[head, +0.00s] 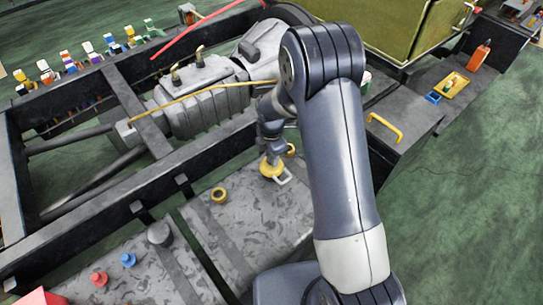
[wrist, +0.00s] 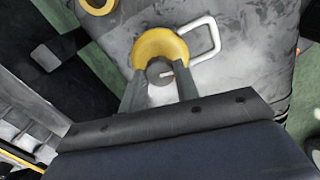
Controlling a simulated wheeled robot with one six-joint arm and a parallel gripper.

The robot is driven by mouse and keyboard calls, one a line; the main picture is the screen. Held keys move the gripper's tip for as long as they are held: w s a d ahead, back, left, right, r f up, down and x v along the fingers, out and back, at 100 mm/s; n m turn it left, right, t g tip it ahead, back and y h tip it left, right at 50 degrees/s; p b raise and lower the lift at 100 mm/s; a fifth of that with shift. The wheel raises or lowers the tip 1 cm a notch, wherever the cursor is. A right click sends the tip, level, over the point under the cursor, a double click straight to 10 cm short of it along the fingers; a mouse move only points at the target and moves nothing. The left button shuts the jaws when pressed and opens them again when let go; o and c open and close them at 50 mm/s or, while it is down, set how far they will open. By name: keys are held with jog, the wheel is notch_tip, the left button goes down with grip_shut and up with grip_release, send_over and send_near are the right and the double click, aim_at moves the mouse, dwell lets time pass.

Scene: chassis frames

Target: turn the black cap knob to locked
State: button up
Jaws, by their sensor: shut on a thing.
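The black cap knob (wrist: 160,70) looks dark grey and sits in the middle of a round yellow collar (wrist: 172,43). It has a short pale pointer mark, toward the right in the wrist view. A white loop handle (wrist: 214,38) sticks out from the collar's side. My gripper (wrist: 160,80) is shut on the knob, with a finger on each side. In the head view the yellow collar (head: 271,168) and white loop (head: 285,180) show on the grey tank top, below my gripper (head: 270,155). The knob is hidden there.
A yellow ring (head: 219,194) and a grey cap (head: 159,234) are on the tank (head: 265,225). Red (head: 98,279) and blue (head: 128,260) fittings stand at lower left. The dark frame rail (head: 100,210) runs behind. A box with a yellow handle (head: 384,128) is right of my arm.

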jog(key=m+b, duration=0.1)
jog(key=m, duration=0.3)
jog(key=m+b, duration=0.1)
jog(key=m, duration=0.3)
jog(key=m+b, duration=0.1)
jog(key=m, duration=0.2)
jog(key=shift+m, duration=0.4)
jog(key=shift+m+b, duration=0.3)
jog(key=shift+m, duration=1.6)
jog(key=o, duration=1)
notch_tip(320, 180, up, 11)
jog(key=shift+f+p, duration=0.1)
jog(key=shift+p, duration=0.25)
